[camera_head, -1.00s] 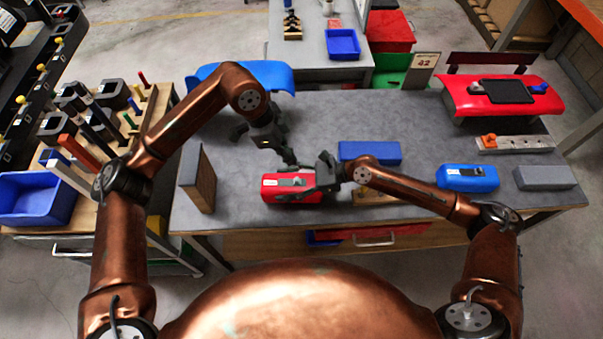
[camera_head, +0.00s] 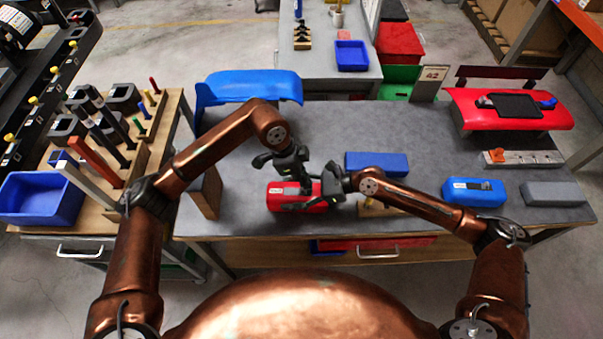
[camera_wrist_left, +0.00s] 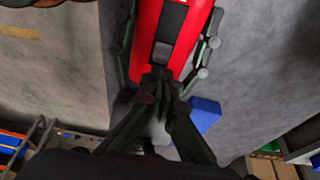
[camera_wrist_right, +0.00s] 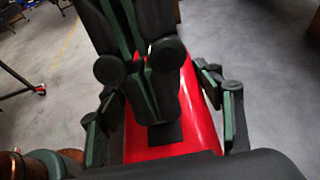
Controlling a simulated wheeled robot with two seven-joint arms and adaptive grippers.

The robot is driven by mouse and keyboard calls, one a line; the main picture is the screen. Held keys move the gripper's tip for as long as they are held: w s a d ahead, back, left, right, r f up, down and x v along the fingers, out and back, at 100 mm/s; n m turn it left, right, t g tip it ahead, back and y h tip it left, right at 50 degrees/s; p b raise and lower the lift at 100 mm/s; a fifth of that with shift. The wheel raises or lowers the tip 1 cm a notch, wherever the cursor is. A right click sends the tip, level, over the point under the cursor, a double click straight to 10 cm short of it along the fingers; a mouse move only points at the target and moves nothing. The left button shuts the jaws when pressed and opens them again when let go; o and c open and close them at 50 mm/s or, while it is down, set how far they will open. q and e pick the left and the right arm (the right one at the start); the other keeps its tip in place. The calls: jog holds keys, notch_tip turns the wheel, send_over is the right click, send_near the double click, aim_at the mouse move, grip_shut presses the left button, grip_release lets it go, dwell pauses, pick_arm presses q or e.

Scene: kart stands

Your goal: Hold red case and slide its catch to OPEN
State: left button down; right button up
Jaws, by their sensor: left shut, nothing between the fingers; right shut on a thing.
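The red case (camera_head: 284,195) lies on the grey workbench (camera_head: 330,125) in the head view. My right gripper (camera_head: 327,187) is shut on it from the right, with fingers along both sides; they also show in the left wrist view. A dark strip runs along the case top, with a grey catch (camera_wrist_left: 163,51) in it in the left wrist view. My left gripper (camera_wrist_left: 160,84) is shut and empty, its fingertips low over the strip beside the catch. I cannot tell whether they touch it. In the right wrist view, the left fingers hide much of the strip on the case (camera_wrist_right: 203,125).
A plain blue block (camera_head: 376,163) lies behind the right gripper. A blue case (camera_head: 473,191) and a grey block (camera_head: 553,193) are to the right. An upright board (camera_head: 206,192) stands left of the red case. The bench between board and case is clear.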

aim_at(299, 190)
pick_arm(q)
jog(key=shift+d+f, duration=0.2)
jog(key=shift+f, duration=0.45)
jog(key=shift+w+a, duration=0.1)
jog(key=shift+a, duration=1.9)
pick_arm(e)
jog(key=shift+w+d, duration=0.1)
jog(key=shift+f, duration=0.1)
pick_arm(q)
jog(key=v, duration=1)
jog(key=shift+d, duration=0.25)
pick_arm(e)
jog(key=shift+s+f, duration=0.1)
jog(key=shift+s, duration=0.1)
